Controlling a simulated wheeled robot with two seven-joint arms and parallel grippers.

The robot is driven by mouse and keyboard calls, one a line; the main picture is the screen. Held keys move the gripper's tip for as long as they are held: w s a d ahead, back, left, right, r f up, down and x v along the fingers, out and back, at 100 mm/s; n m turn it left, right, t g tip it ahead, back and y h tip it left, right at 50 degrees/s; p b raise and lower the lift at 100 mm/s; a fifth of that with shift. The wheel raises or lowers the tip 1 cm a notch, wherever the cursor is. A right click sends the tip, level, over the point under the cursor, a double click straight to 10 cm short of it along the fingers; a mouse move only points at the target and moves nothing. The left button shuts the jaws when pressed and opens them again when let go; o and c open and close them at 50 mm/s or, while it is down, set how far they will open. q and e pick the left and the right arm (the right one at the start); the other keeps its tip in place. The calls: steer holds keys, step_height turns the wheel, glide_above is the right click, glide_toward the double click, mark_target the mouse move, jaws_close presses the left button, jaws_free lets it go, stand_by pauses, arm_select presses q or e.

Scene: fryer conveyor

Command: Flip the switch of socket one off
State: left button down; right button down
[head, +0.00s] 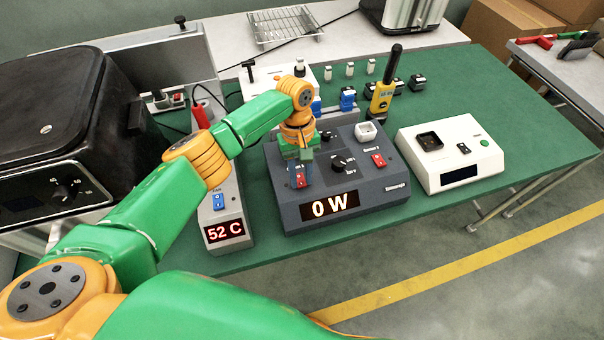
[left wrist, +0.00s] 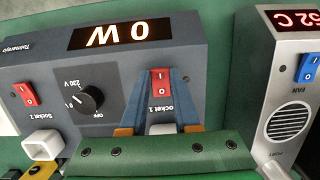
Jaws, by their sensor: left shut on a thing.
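The dark grey socket box (head: 345,189) stands on the green table with its display reading 0 W. It also shows in the left wrist view (left wrist: 210,50), upside down. The red switch of socket one (left wrist: 161,80) sits beside the "ocket 1" lettering. My left gripper (head: 299,178) comes down over it from the back of the box. In the left wrist view its blue fingers lie on either side of the switch and are shut on it. Which way the rocker is tilted is hard to tell. My right gripper is in neither view.
A second red switch (head: 378,160) and a black knob (head: 338,162) are on the same box. To the left is a grey unit reading 52 C, with a blue fan switch (head: 219,201). A white box (head: 449,160) stands to the right. A yellow meter (head: 382,98) stands behind.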

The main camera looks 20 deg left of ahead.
mark_target(299, 176)
arm_select(q)
steer(key=shift+w+g+h, duration=0.1)
steer(key=shift+g+h, duration=0.2)
steer(key=c, duration=0.6)
jaws_free()
steer(key=shift+c, duration=0.2)
steer(key=b+v, duration=0.2)
steer(key=v, duration=0.4)
steer(key=shift+w+r, duration=0.1)
steer(key=shift+r, duration=0.5)
steer(key=shift+a, duration=0.1)
